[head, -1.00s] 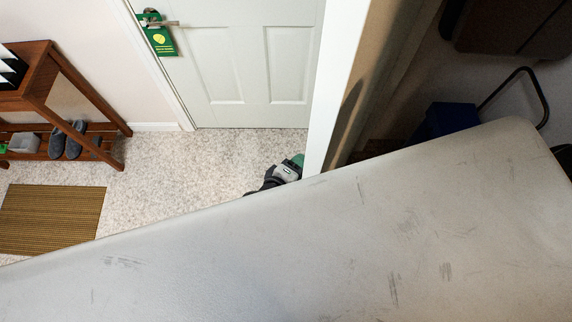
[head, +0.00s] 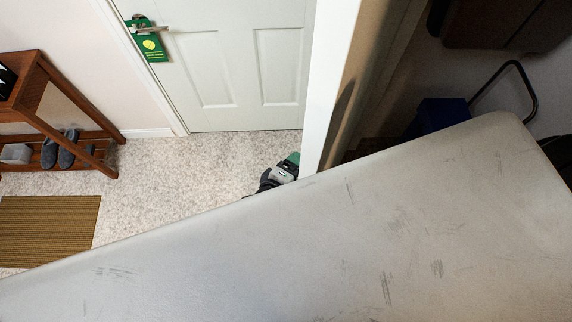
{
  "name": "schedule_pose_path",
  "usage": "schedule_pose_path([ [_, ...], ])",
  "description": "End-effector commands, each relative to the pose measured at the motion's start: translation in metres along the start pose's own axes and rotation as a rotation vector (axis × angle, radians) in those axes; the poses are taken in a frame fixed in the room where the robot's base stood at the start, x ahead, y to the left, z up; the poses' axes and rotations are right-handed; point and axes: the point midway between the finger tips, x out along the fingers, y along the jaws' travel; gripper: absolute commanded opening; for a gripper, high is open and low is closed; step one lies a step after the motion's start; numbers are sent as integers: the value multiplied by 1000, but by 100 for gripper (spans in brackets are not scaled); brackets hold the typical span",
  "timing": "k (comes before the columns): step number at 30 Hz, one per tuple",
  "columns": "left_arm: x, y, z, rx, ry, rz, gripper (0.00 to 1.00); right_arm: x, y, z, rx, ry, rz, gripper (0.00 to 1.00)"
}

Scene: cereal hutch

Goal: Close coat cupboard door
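No coat cupboard door shows clearly in the head view. At the right is a dim recess that looks like the cupboard interior, beside a white upright edge (head: 329,80) with a tan inner face. A large pale, scuffed surface (head: 300,240) with a rounded corner fills the lower half, very close to the camera. I cannot tell whether it is the door or part of me. It hides the floor and the lower part of the opening. Neither gripper can be made out.
A small black, grey and green object (head: 279,172) shows by the foot of the white edge, partly hidden. A closed white door (head: 230,65) with a green hanger (head: 147,40) is behind. A wooden shoe rack (head: 60,110) and a brown mat (head: 45,228) are left. Carpet between is clear.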

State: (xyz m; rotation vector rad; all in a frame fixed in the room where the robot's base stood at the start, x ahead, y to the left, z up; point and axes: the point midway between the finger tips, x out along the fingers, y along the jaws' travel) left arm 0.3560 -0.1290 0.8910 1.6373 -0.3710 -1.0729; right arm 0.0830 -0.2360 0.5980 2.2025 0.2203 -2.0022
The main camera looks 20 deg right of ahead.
Motion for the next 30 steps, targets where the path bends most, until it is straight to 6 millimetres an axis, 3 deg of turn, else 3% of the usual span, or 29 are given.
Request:
schedule_pose_path([
  [18,-91,-2,0,1,1,-1,73,5,-1,3,0,-4,-1,0],
  [30,-106,0,-1,0,1,-1,73,6,-1,3,0,-4,-1,0],
])
